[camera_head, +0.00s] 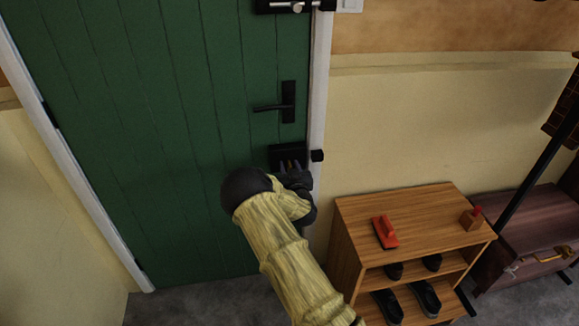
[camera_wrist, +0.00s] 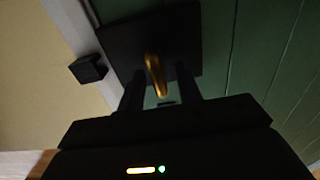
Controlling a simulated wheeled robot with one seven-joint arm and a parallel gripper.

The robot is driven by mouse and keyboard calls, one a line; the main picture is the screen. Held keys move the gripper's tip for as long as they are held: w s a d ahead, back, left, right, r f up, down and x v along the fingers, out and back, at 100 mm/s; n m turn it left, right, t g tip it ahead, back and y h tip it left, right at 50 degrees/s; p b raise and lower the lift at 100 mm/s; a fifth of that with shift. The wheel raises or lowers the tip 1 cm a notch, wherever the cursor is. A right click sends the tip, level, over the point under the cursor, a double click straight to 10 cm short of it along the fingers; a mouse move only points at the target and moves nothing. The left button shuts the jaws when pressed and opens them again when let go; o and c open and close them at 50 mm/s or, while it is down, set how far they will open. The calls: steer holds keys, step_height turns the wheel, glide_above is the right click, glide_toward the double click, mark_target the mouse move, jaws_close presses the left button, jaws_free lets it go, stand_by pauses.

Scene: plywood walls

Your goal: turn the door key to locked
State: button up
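The brass door key (camera_wrist: 155,76) sticks out of a black lock plate (camera_wrist: 186,35) on the green door, in the wrist view. Its bow looks long and narrow, tilted a little from the picture's vertical. My gripper (camera_wrist: 160,82) is open, with one dark finger on each side of the key and a gap showing on both sides. In the head view my gripper (camera_head: 291,168) is at the lock plate (camera_head: 279,153), below the door handle (camera_head: 288,103). There my wrist and fingers hide most of the key.
The green door (camera_head: 150,110) is shut in its white frame. A black block (camera_wrist: 88,69) sits on the frame beside the lock. A wooden shoe rack (camera_head: 410,208) with a red brush (camera_head: 385,233) on top stands right of my arm. A dark red trunk (camera_head: 535,235) is farther right.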

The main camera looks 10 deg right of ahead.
steer(key=shift+w, duration=0.35)
jaws_close()
